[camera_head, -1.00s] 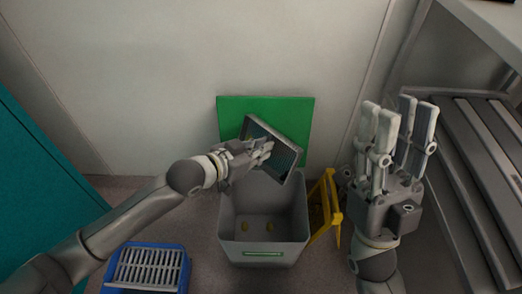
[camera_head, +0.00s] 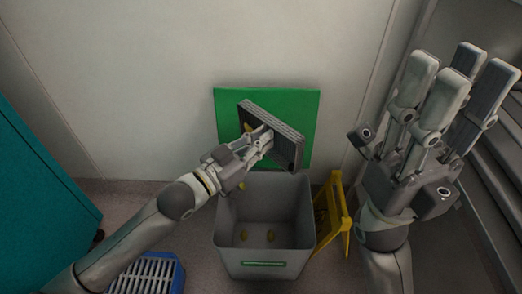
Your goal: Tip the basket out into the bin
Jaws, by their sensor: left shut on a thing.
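The basket (camera_head: 286,143) is a dark grey, shallow tray, held tilted on its side above the back of the bin. My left gripper (camera_head: 264,140) is shut on its near side. The bin (camera_head: 265,254) is a grey open-topped box with a green label on its front. Two small yellow-green pieces (camera_head: 270,236) lie on its floor. Another yellowish piece (camera_head: 242,186) shows at the bin's left rim, below the gripper, and one more (camera_head: 247,127) shows at the basket's left side. My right gripper (camera_head: 452,95) is raised on the right, open and empty.
A green panel (camera_head: 225,108) stands against the wall behind the bin. A yellow folding stand (camera_head: 336,208) is close against the bin's right side. A blue crate with a grey slatted top (camera_head: 148,272) is on the floor at left. Grey shelving (camera_head: 500,200) is at right.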

